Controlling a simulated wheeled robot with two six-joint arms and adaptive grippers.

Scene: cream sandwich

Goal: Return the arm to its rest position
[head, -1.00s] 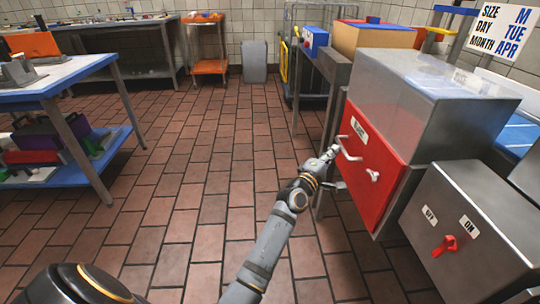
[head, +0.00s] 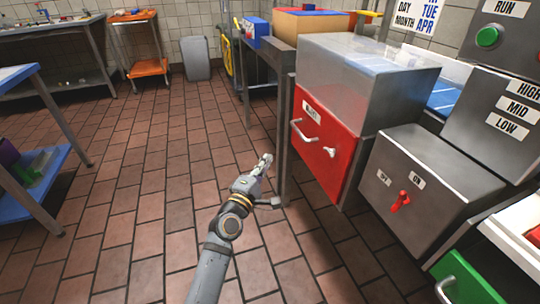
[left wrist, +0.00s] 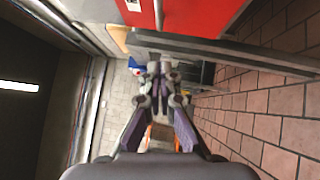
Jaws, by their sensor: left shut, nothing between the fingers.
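My left arm reaches up from the bottom of the head view. Its gripper (head: 264,164) is shut and empty, in the open space left of the red-fronted metal box. In the left wrist view the fingers (left wrist: 160,75) meet with nothing between them. The red front (head: 322,140) has a white label and a white handle (head: 304,132), and the gripper is apart from that handle. My right gripper is not in view.
A grey box with a red lever (head: 401,202) stands right of the red front. A metal table leg (head: 284,140) is close to the gripper. A blue shelf table (head: 30,195) is at left. Tiled floor (head: 130,210) between is clear.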

